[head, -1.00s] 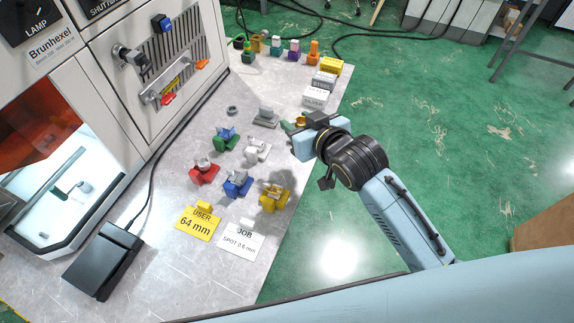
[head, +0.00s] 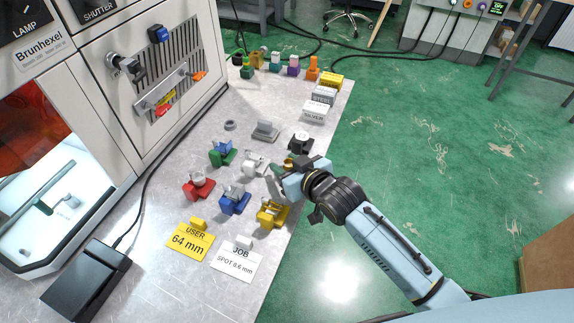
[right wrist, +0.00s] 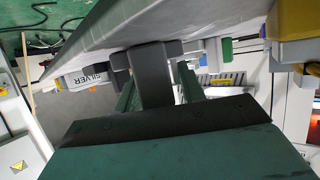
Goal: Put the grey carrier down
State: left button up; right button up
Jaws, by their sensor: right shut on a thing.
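My right gripper (head: 284,182) is at the right edge of the table, beside the yellow carrier. It is shut on a grey piece, which I take for the grey carrier (head: 273,187); it is partly hidden by the gripper in the head view. In the right wrist view, the dark grey block (right wrist: 150,75) sits between the green fingers (right wrist: 155,92), close to the table surface; I cannot tell whether it touches. Another grey block on a flat base (head: 265,131) stands farther back on the table. My left gripper is not in view.
Nearby stand yellow (head: 271,214), blue (head: 235,201), red (head: 198,187), green (head: 221,154), white (head: 254,163) and black (head: 299,142) carriers. USER (head: 190,241) and JOB (head: 233,261) cards lie in front. The machine (head: 110,110) stands left. Open floor lies right.

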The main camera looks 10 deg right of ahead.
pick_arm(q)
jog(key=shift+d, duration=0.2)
pick_arm(e)
jog(key=o, duration=1.1)
jog(key=shift+c, duration=0.2)
jog(key=shift+s+d+r, duration=0.1)
jog(key=shift+s+r, duration=0.05)
pick_arm(q)
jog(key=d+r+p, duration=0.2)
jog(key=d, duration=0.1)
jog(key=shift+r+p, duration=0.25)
jog(key=shift+p, duration=0.05)
pick_arm(e)
jog(key=v, duration=1.1)
jog(key=shift+s, duration=0.3)
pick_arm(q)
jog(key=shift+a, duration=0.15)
pick_arm(e)
jog(key=shift+d, duration=0.1)
